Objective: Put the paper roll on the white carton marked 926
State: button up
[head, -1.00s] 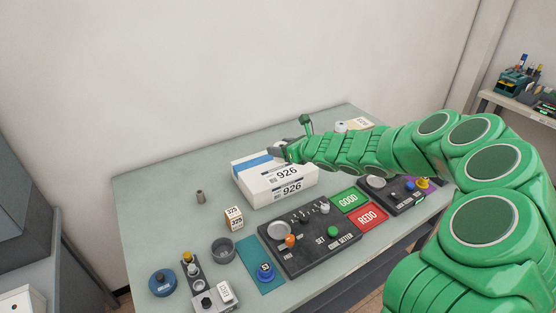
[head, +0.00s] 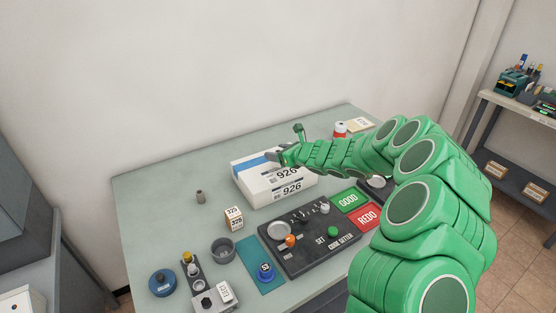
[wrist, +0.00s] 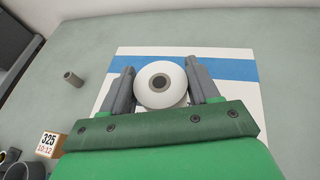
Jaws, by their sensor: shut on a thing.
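The white carton marked 926 (head: 262,182) lies on the table with a blue stripe across its top. My gripper (head: 282,154) is over the carton's top. In the wrist view, the paper roll (wrist: 152,92), white and round with a dark core, sits between the two grey fingers of my gripper (wrist: 161,88). The fingers are shut on the roll. The carton's white top and blue stripe (wrist: 234,69) show behind and around the roll. Whether the roll touches the carton cannot be told. In the head view the roll is hidden by my gripper and arm.
A small cube marked 325 (head: 234,218) and a small grey cylinder (head: 200,197) stand left of the carton. A red-and-white can (head: 340,129) stands behind my arm. The table's back left is clear.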

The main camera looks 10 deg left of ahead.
jog(key=shift+w+f, duration=0.15)
jog(key=shift+f, duration=1.45)
jog(key=shift+f, duration=0.1)
jog(key=o, duration=1.1)
jog(key=shift+v, duration=6.05)
jog(key=shift+a, duration=0.1)
